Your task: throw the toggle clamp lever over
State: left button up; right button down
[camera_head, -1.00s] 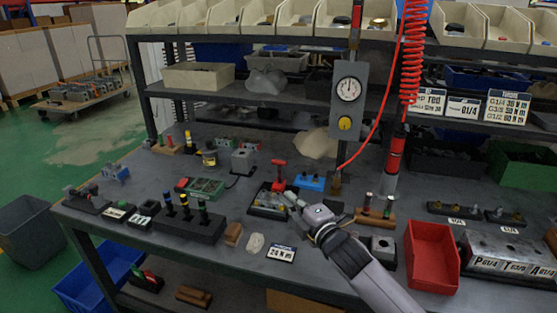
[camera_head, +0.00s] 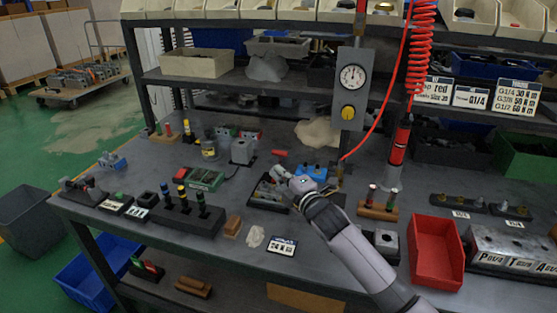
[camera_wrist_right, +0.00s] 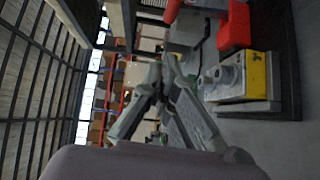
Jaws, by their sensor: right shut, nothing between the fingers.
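A fixture with a red T-shaped handle (camera_head: 279,153) stands on a dark base plate (camera_head: 262,204) at the middle of the bench; it looks like the toggle clamp with its lever upright. My right gripper (camera_head: 276,172) is shut and empty, in front of the handle's stem and hiding most of it. In the right wrist view the two fingers (camera_wrist_right: 158,72) meet at their tips. Beside them there are a red block (camera_wrist_right: 235,27) and a grey body with a yellow face (camera_wrist_right: 258,75). Contact with the handle cannot be told. My left gripper is out of view.
A blue block (camera_head: 312,173) sits just right of my gripper, with a gauge post (camera_head: 349,95) behind it. A red bin (camera_head: 436,250) stands to the right.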

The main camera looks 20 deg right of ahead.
aim_at(280, 163)
jog(key=w, duration=0.3)
jog(key=shift+w+a, duration=0.3)
jog(key=shift+w, duration=0.05)
jog(key=w+d, duration=0.2)
jog(key=w, duration=0.1)
jog(key=shift+f, duration=0.15)
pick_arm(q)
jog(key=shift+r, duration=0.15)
pick_arm(e)
jog(key=shift+w+d, duration=0.15)
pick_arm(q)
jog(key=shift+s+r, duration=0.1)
